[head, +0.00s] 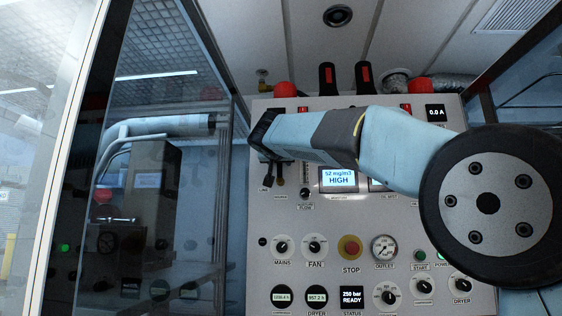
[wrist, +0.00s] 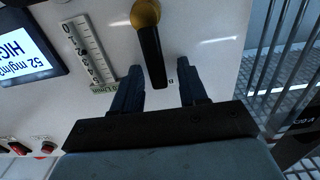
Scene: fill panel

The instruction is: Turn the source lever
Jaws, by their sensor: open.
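The source lever has a brass hub and a black handle (wrist: 151,55) in the wrist view, hanging straight from the hub. My gripper (wrist: 160,80) is open, with one dark finger on each side of the handle's lower end. I see gaps on both sides, so the fingers do not appear to grip it.
A flow scale (wrist: 90,52) and a lit display (head: 339,179) reading 52 mg/m3 HIGH are beside the lever. A red STOP button (head: 350,247), knobs and gauges fill the lower panel (head: 300,222). Glass (head: 165,200) stands at left.

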